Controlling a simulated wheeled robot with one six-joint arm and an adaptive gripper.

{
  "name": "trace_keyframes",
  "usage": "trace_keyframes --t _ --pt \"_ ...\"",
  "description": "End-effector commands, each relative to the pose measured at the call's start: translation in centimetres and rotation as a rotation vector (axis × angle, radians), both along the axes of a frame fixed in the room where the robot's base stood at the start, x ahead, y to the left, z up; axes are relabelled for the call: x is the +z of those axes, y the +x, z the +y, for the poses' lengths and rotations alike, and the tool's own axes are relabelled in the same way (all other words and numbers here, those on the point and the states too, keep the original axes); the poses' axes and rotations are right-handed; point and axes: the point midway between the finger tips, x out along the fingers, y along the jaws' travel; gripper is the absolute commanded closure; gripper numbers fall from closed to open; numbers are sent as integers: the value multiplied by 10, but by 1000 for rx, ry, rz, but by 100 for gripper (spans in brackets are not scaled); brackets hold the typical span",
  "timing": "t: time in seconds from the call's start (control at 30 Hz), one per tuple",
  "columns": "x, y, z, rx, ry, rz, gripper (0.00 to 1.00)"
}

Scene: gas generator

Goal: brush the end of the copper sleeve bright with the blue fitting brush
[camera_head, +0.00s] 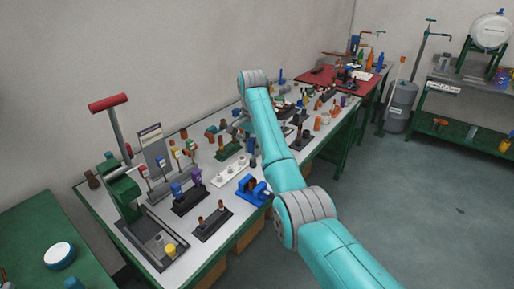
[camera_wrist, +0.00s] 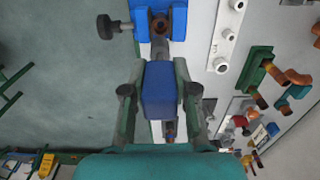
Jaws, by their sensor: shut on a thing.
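In the wrist view my gripper (camera_wrist: 160,95) is shut on the blue block-shaped handle of the fitting brush (camera_wrist: 160,88), one finger on each side. A narrow grey part shows beyond the handle's far end, towards a blue vise (camera_wrist: 178,22); I cannot tell whether it is the brush tip. A brownish copper sleeve (camera_wrist: 160,24) sits between the vise jaws, partly in shadow. Whether brush and sleeve touch is not clear. In the head view the blue vise (camera_head: 260,193) stands at the bench's front edge; my gripper is mostly hidden by my arm there.
A white block with fittings (camera_wrist: 225,38) lies right of the vise, and a green stand with copper pipe (camera_wrist: 262,75) further right. A black vise knob (camera_wrist: 105,26) sticks out left.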

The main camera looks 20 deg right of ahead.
Motion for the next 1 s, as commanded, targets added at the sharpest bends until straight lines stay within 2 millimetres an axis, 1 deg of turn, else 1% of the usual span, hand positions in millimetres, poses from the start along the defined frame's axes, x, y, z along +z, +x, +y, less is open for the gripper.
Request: trace_keyframes --t 0.27,0.47,0.6,0.8,1.0 --pt "-6 0 0 0 0 0 97" --pt "-20 0 -1 -1 0 1 97" --pt "-34 0 -1 -1 0 1 97" --pt "-50 0 -1 -1 0 0 97" --pt "-56 0 -1 -1 0 0 97"
